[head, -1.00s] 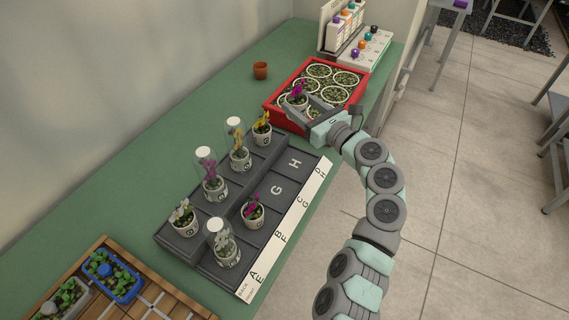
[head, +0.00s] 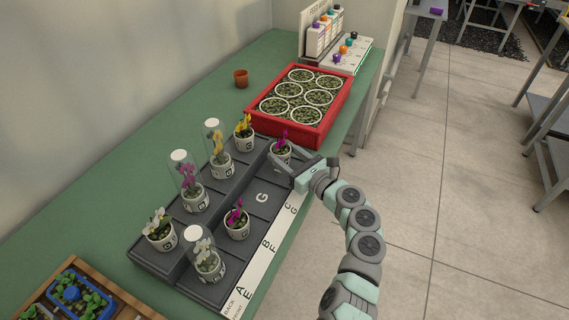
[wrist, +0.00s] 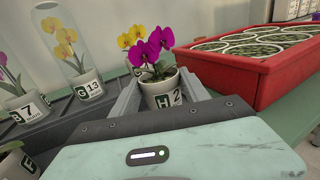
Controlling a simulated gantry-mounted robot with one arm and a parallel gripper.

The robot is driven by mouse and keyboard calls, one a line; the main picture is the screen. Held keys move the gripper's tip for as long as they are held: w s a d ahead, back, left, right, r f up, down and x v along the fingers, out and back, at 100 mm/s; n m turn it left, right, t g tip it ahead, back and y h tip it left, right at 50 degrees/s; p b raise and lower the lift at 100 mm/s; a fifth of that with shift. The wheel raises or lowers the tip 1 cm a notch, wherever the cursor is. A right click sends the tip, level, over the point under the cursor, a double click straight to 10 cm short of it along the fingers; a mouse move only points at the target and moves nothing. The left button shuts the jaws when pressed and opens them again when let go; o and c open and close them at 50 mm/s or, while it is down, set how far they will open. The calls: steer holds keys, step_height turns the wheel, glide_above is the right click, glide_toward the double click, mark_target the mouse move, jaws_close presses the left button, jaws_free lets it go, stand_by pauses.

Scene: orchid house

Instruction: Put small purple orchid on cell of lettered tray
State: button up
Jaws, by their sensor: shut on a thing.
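The small purple orchid (head: 281,146) is in a white pot over the far right cell of the lettered tray (head: 262,197), where the letter H stood. My gripper (head: 288,157) is shut on its pot. In the wrist view the orchid (wrist: 161,92) stands upright between both fingers, and its pot label reads H 2. I cannot tell whether the pot touches the cell floor. The cell marked G beside it is empty. Another purple orchid (head: 237,219) stands in a nearer front cell.
Potted orchids, some under clear domes (head: 188,182), fill the tray's back row. A domed white orchid (head: 207,261) stands at the front near end. The red crate (head: 317,137) is just beyond the tray. A small terracotta pot (head: 241,78) stands farther back.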

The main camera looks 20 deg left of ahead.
steer(key=shift+f, duration=1.2)
steer(key=shift+b, duration=0.3)
steer(key=shift+f, duration=0.2)
steer(key=o, duration=1.5)
steer(key=shift+r, duration=0.2)
steer(key=shift+s+d+r+p, duration=0.1)
steer(key=shift+d+p, duration=0.2)
steer(key=p+v, duration=0.3)
steer(key=v, duration=0.8)
steer(key=shift+s+p, duration=0.2)
steer(key=shift+p, duration=0.15)
